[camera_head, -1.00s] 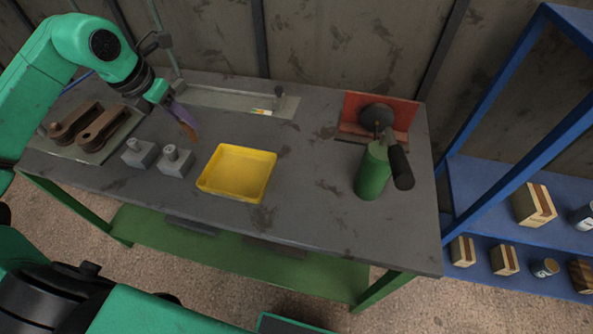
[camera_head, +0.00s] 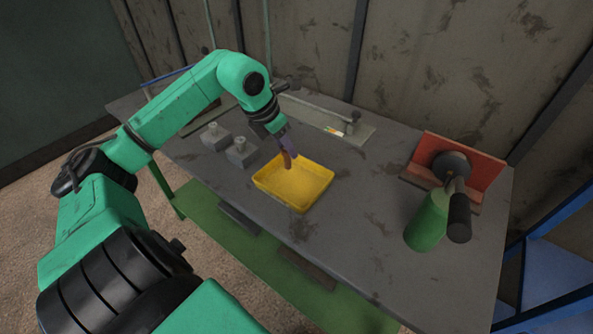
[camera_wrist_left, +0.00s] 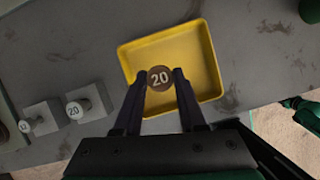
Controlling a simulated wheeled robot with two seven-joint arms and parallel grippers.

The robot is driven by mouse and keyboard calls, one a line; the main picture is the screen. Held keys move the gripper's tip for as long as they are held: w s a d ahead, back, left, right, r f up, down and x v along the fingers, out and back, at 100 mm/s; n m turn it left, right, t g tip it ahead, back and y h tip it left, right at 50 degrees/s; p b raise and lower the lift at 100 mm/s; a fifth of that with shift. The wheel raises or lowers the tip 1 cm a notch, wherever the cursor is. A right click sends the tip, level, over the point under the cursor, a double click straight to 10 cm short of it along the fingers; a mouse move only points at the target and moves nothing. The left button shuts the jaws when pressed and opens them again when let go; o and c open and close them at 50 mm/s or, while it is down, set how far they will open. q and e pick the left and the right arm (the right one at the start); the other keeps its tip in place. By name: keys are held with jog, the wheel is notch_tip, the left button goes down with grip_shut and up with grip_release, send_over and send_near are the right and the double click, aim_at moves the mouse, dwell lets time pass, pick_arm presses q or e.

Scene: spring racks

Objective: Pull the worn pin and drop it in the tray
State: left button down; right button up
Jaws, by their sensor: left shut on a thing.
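The tray looks empty. Whether the pin touches the tray floor, I cannot tell. My right gripper is not in view.
Two grey blocks with pale pins, one block (camera_head: 213,138) and another (camera_head: 241,152), stand left of the tray. A green cylinder (camera_head: 427,222) and a red bracket (camera_head: 480,165) stand at the right. The bench (camera_head: 365,190) between is clear.

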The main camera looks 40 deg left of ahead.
pick_arm(q)
jog(key=shift+c, duration=2)
grip_release()
jog(key=shift+s+r, duration=0.15)
jog(key=shift+r, duration=0.15)
jog(key=b+v, duration=0.2)
jog(key=v, duration=1.2)
jog(key=shift+d+r, duration=0.1)
